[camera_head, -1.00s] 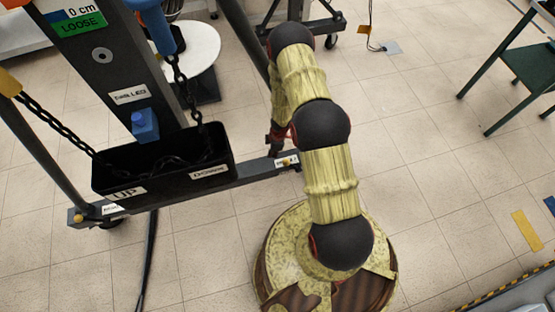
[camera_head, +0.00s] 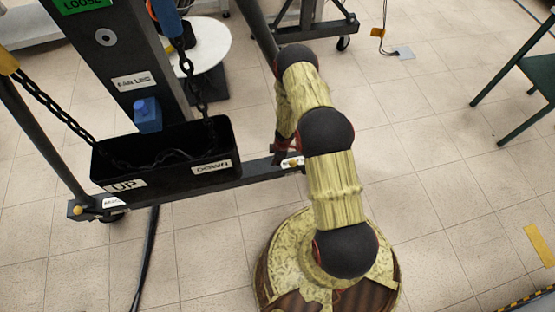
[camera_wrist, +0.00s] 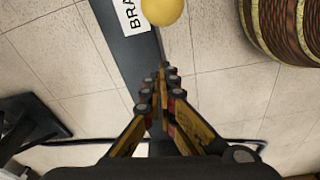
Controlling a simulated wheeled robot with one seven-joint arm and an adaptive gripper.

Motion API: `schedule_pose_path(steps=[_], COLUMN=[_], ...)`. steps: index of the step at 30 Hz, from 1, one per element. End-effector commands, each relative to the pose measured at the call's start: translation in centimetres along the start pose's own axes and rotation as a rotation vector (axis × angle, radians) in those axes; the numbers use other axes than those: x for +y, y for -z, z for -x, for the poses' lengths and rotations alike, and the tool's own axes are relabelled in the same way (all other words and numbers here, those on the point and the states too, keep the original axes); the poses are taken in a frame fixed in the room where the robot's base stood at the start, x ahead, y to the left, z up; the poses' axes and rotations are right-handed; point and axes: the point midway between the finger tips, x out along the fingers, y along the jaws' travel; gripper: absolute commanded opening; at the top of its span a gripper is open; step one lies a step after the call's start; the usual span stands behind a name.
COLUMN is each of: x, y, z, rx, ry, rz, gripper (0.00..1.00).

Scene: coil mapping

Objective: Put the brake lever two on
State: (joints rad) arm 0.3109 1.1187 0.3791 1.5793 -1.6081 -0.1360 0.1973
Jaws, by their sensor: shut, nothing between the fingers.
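Brake lever two appears to be the yellow ball-shaped knob (camera_wrist: 162,10) at the top edge of the wrist view. It sits beside a white label (camera_wrist: 134,15) of which only "BRA" shows. In the head view, a small yellow knob (camera_head: 290,162) and a white label lie at the right end of the dark beam (camera_head: 245,172). My gripper (camera_wrist: 160,78) is shut and empty. Its fingertips point along the beam toward the knob, with a visible gap in the wrist view. In the head view my arm largely hides the gripper.
A black chain bin (camera_head: 165,180) marked UP and DOWN stands over the beam's left part, with chains (camera_head: 186,70) running into it. The dark column (camera_head: 120,55) rises behind. A green chair (camera_head: 530,75) stands far right. Tiled floor is open at right.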

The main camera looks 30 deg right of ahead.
Motion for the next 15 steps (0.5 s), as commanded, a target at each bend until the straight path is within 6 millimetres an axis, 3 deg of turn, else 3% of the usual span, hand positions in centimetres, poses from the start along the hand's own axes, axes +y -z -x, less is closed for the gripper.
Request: schedule_pose_path(steps=[1,6,15], x=[0.1,0.1,0.0], y=[-0.3,-2.7,-3.8], z=[-0.8,0.5,1.0], rx=[0.000,0.000,0.000], ry=[-0.002,-0.002,0.000], rz=[-0.001,-0.002,0.000], gripper=[0.00,0.00,0.00])
